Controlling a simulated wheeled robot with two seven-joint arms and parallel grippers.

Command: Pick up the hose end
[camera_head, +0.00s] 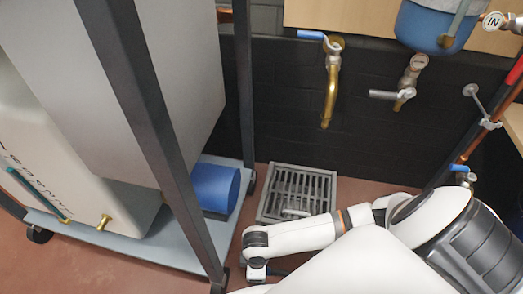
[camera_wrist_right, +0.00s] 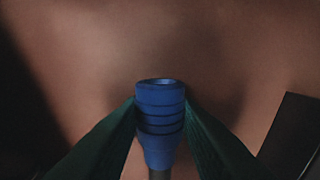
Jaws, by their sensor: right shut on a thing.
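The hose end is a ribbed blue fitting (camera_wrist_right: 160,124) in the middle of the right wrist view, with its round open mouth upward. The two dark green fingers of my right gripper (camera_wrist_right: 160,106) press on it from both sides and are shut on it. A bit of grey hose shows below the fitting. In the head view my right arm reaches in from the right and ends low in the middle, by the cart's leg. The gripper there is small and the hose end cannot be made out. My left gripper is not in view.
A floor drain grate (camera_head: 300,190) lies beyond my right forearm. Brass taps (camera_head: 331,85) and pipes are on the dark wall.

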